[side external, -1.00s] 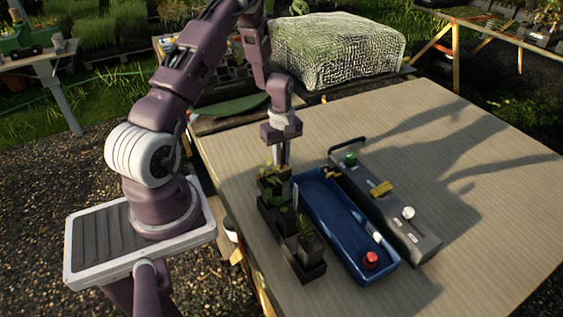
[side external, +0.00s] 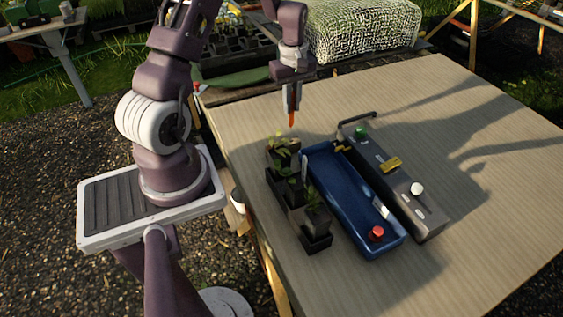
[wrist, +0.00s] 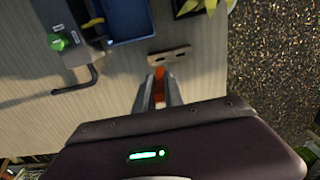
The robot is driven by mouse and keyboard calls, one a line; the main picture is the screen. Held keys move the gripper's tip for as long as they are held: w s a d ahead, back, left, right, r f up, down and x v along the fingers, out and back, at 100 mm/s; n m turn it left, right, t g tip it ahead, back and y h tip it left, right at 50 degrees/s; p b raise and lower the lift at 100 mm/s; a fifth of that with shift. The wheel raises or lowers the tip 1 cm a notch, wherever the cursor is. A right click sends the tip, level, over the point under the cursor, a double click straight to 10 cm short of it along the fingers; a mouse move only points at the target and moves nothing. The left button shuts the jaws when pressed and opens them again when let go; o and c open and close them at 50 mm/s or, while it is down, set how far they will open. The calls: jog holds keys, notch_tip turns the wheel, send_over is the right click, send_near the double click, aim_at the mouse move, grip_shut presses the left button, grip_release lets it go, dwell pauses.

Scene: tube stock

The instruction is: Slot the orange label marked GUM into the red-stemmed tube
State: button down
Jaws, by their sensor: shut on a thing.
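My gripper (side external: 291,106) is shut on an orange label (side external: 291,119) that hangs upright below the fingertips, in the air above the table behind the pot row. The label also shows as a small orange strip between my fingers in the wrist view (wrist: 159,72). Its lettering cannot be read. A row of dark tube pots with green plants stands left of the blue tray: a far pot (side external: 284,164), a middle pot (side external: 292,192) and a near pot (side external: 316,238). I cannot make out which plant has a red stem.
A blue tray (side external: 340,185) holds a red round thing (side external: 377,233) at its near end. A pale upright strip (side external: 305,168) is by its left wall. Right of it is a grey panel (side external: 405,195) with green, yellow and white parts. The table's right side is clear.

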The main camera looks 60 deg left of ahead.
jog(key=shift+d, duration=0.1)
dwell(0.3)
jog(key=s+d+r+m, duration=0.2)
jog(key=d+m, duration=0.3)
jog(key=m, duration=0.4)
jog(key=s+d+r+m, duration=0.2)
jog(key=s+d+m, duration=0.3)
jog(key=m, duration=0.4)
jog(key=shift+d, duration=0.15)
jog(key=shift+f, duration=0.45)
jog(key=shift+f, duration=2.65)
jog(key=shift+f, duration=0.2)
jog(key=c, duration=1.4)
grip_release()
jog(key=shift+o, duration=0.2)
